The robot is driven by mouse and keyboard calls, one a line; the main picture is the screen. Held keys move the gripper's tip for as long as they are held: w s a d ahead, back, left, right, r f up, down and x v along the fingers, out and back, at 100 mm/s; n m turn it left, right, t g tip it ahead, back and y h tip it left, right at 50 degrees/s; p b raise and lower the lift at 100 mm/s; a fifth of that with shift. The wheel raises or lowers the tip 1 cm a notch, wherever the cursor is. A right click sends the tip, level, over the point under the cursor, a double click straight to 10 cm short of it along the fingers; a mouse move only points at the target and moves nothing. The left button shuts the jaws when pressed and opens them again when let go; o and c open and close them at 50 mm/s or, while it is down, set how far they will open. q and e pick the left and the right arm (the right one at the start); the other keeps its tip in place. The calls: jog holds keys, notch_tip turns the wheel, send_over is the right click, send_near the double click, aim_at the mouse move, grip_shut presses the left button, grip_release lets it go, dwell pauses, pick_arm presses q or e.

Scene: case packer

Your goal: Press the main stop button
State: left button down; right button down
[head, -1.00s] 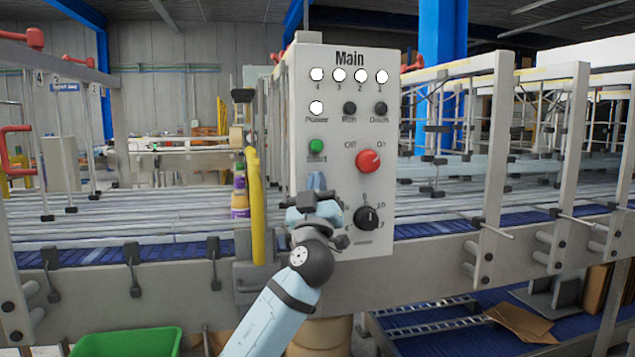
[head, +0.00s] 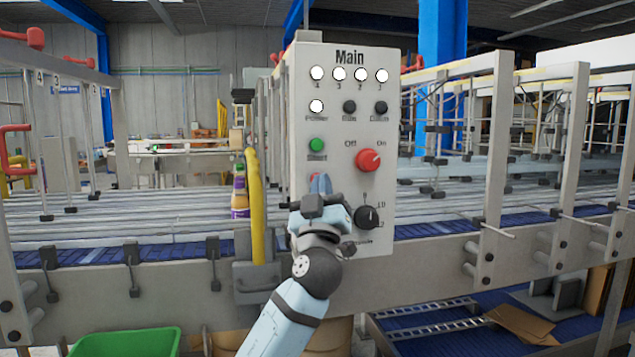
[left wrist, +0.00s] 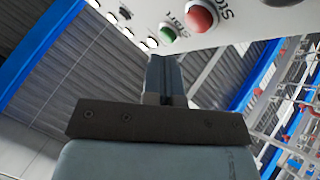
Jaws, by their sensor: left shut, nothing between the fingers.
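The main control panel (head: 335,120) is a pale upright box labelled "Main". The red stop button (head: 312,177) sits below the green start button (head: 316,145) and is mostly hidden behind my left fingers in the head view. In the left wrist view the red stop button (left wrist: 201,16) is beside its partly cut-off "Sto" label, with the green button (left wrist: 167,34) next to it. My left gripper (head: 321,183) is shut and empty, its fingertips in front of the stop button. In the left wrist view the fingers (left wrist: 164,62) appear just short of the red button. My right gripper is out of view.
A red Off/On knob (head: 369,160) and a black selector dial (head: 367,217) are close to the right of my gripper. A yellow curved bar (head: 256,205) stands left of the panel. Conveyor rails run behind. A green bin (head: 125,342) is at lower left.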

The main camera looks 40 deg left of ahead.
pick_arm(q)
jog(key=shift+s+d, duration=1)
jog(key=shift+d, duration=0.1)
